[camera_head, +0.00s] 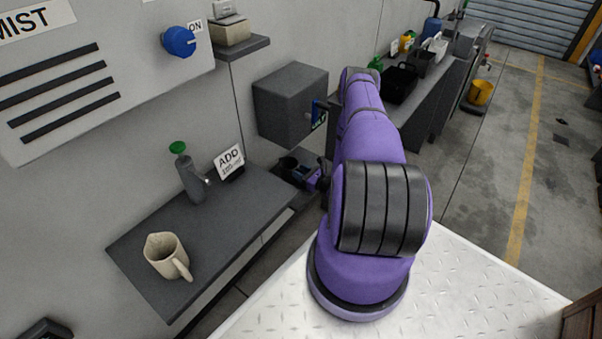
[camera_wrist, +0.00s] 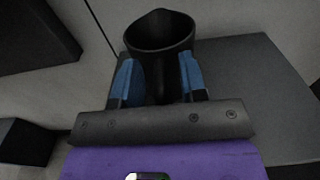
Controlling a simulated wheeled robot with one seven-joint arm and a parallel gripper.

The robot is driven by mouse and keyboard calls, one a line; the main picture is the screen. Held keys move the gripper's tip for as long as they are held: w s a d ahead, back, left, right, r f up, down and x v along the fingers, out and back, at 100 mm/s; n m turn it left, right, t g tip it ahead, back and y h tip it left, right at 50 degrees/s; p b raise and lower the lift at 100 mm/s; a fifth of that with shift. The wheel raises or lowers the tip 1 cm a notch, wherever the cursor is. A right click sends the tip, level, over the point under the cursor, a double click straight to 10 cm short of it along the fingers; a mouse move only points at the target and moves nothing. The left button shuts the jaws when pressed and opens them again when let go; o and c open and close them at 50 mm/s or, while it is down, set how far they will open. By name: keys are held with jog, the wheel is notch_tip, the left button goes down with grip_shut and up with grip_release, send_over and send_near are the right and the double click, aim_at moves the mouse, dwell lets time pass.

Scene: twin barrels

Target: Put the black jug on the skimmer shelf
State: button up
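The black jug (camera_wrist: 160,32) is at the top middle of the wrist view, its round open mouth facing up. My gripper (camera_wrist: 160,82) has one blue finger on each side of the jug's dark near side. It is too dark to tell whether the fingers press on it. In the head view my gripper (camera_head: 310,178) is beside the wall, and the jug (camera_head: 289,163) shows only as a small dark shape there. A grey surface (camera_wrist: 255,85) lies below and right of the jug in the wrist view. No shelf is readably labelled as the skimmer shelf.
A grey wall shelf (camera_head: 150,250) holds a beige jug (camera_head: 167,256), a green-topped bottle (camera_head: 188,175) and a sign (camera_head: 229,160). A dark grey box (camera_head: 290,103) juts from the wall above my gripper. A small upper shelf (camera_head: 243,46) and a long bench (camera_head: 437,90) stand farther away.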

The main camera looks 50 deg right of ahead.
jog(key=s, duration=1.2)
jog(key=shift+d+r, duration=0.25)
jog(key=shift+d, duration=0.2)
